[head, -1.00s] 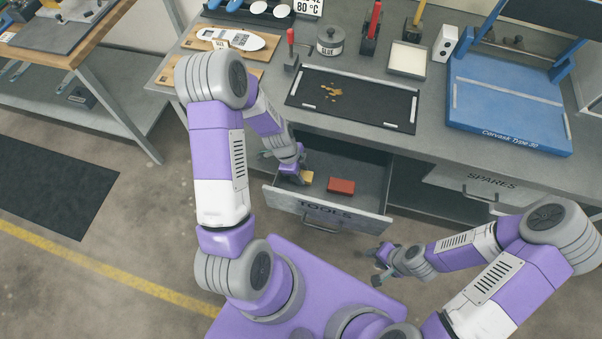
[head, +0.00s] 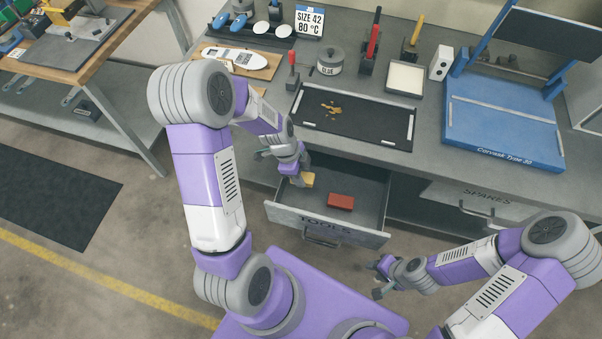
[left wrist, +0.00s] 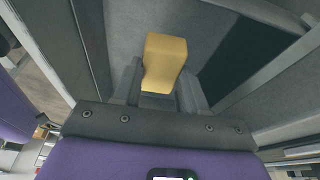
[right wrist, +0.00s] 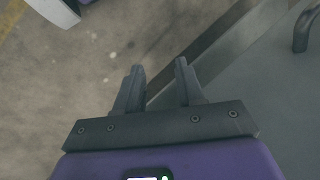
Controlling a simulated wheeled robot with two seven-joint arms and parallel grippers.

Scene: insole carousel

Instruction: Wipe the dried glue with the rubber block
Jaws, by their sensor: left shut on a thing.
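Flakes of dried glue (head: 333,108) lie in a small orange-brown patch on the black mat (head: 375,132) on the bench. My left gripper (head: 303,175) is shut on a yellow block (head: 308,181), over the left part of the open TOOLS drawer (head: 300,219). The yellow block also shows between the fingers in the left wrist view (left wrist: 163,62). A red block (head: 340,201) lies in the drawer, to the right. Which block is rubber, the pictures do not say. My right gripper (head: 375,278) is open and empty, in front of the drawer's right corner.
A glue pot (head: 329,61), a red-handled tool (head: 292,72) and a pale tray (head: 405,78) stand behind the mat. A blue press (head: 505,128) stands at the right. The bench edge overhangs the drawer's back. The closed SPARES drawer (head: 480,200) is at the right.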

